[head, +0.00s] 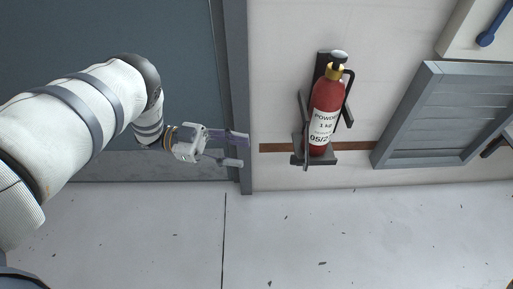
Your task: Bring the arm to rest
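My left arm comes in from the left, clad in white with grey bands, and is bent at the elbow. My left gripper (238,150) is at its end, pointing right, in front of the grey door frame. Its two fingers are apart with nothing visible between them. It is apart from the red fire extinguisher on the wall to its right. My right gripper is not in view.
A red fire extinguisher (325,112) hangs upright in a dark wall bracket (331,158). A grey louvred panel (446,112) and a white box with a blue handle (487,38) are at right. A blue-grey door (188,60) is at left. The floor (310,235) is clear except small debris.

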